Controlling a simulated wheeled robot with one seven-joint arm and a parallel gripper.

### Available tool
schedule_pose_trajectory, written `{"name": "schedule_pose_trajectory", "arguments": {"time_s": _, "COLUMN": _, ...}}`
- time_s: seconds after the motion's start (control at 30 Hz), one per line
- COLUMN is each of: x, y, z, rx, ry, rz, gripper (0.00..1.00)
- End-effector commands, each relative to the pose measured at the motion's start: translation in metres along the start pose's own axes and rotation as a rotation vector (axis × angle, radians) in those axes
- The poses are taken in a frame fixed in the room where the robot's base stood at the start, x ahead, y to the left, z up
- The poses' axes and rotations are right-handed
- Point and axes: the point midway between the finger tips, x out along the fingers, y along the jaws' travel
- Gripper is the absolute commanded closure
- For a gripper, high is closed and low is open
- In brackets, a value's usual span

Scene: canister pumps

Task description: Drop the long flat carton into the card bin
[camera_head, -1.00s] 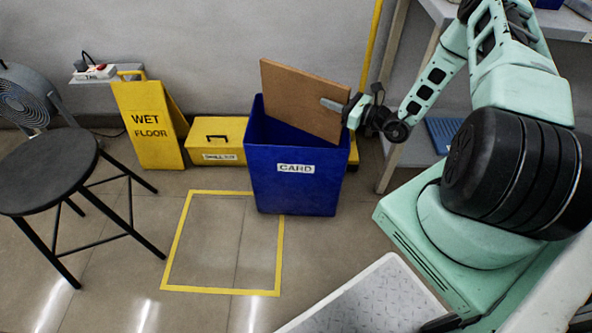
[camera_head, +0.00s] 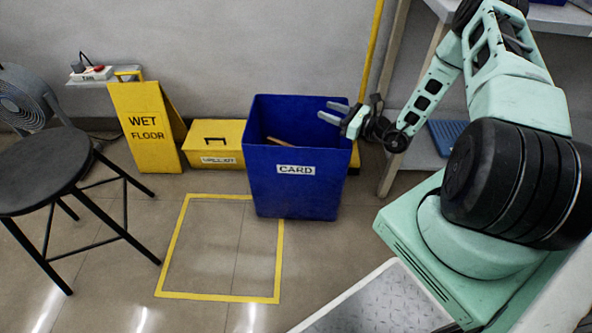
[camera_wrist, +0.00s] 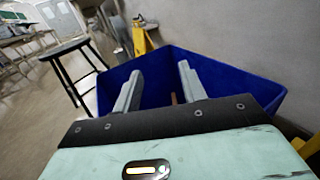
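The blue card bin (camera_head: 296,185), labelled CARD, stands on the floor against the wall. A small brown piece of the carton (camera_wrist: 174,98) also shows between the fingers in the wrist view. My gripper (camera_head: 334,112) is at the bin's right side near the rim, with its fingers apart and nothing between them. In the wrist view my gripper (camera_wrist: 160,80) points over the bin (camera_wrist: 235,82). Most of the carton is hidden by the bin's front wall.
A yellow wet floor sign (camera_head: 147,125) and a yellow box (camera_head: 216,143) stand left of the bin. A black stool (camera_head: 45,160) is at the far left. A yellow-taped floor square (camera_head: 222,245) in front is empty. A shelf (camera_head: 415,150) stands behind my arm.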

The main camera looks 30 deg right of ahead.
Motion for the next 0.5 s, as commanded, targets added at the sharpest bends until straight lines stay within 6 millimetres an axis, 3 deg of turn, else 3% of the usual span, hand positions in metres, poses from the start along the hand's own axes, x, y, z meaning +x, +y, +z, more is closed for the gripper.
{"name": "schedule_pose_trajectory", "arguments": {"time_s": 0.23, "x": -0.018, "y": -0.001, "z": 0.001, "rx": 0.001, "ry": 0.002, "rz": -0.003, "gripper": 0.58}}
{"name": "schedule_pose_trajectory", "arguments": {"time_s": 0.5, "x": -0.078, "y": -0.001, "z": 0.002, "rx": 0.001, "ry": 0.001, "rz": -0.006, "gripper": 0.58}}
